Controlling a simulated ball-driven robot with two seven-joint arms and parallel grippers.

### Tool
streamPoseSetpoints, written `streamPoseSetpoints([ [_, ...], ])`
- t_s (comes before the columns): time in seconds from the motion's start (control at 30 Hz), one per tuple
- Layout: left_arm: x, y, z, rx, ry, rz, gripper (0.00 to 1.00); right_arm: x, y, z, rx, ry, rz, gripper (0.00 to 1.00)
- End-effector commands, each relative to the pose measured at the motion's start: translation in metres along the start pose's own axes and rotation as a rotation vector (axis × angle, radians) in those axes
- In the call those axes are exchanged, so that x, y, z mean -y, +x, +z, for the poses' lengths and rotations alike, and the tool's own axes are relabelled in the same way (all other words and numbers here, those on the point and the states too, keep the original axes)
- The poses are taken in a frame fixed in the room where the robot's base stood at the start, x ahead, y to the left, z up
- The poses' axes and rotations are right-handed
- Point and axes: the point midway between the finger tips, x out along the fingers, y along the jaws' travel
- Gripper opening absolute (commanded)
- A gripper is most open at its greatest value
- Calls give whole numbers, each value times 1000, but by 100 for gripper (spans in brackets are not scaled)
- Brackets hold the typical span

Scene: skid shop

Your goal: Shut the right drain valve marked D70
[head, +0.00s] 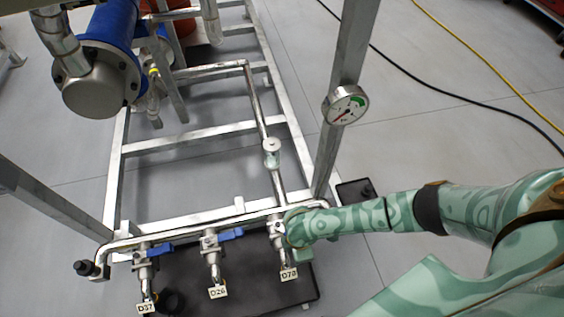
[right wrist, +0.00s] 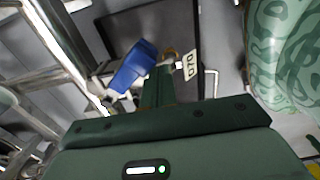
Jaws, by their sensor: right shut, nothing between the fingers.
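The D70 valve (head: 277,238) is the rightmost of three drain valves on a metal manifold, with its tag (head: 289,274) hanging below. My right gripper (head: 298,250) is at this valve and covers its handle in the head view. In the right wrist view the blue handle (right wrist: 133,66) shows just left of my closed fingers (right wrist: 158,88), with the D70 tag (right wrist: 190,67) to their right. The fingers are shut with nothing between them. I cannot tell whether they touch the handle, or the handle's exact angle to the pipe. My left gripper is not in view.
Valves D26 (head: 212,245) and D37 (head: 144,255) stand to the left, their blue handles pointing right along the manifold. A black tray (head: 245,285) lies beneath. A frame post with a gauge (head: 345,105) rises near my right arm. Floor at right has hoses.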

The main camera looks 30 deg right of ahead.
Motion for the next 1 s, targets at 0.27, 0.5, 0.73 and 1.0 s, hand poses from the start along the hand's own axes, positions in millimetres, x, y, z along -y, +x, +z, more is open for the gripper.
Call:
streamPoseSetpoints([
  [0.27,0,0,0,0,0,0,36,0,0,2,0,0,0,0],
  [0.5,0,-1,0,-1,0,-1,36,-4,0,8,1,0,0,0],
  [0.73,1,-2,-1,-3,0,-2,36,-10,0,21,2,1,0,0],
  [1.0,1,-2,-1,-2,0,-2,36,-11,1,22,0,0,0,0],
])
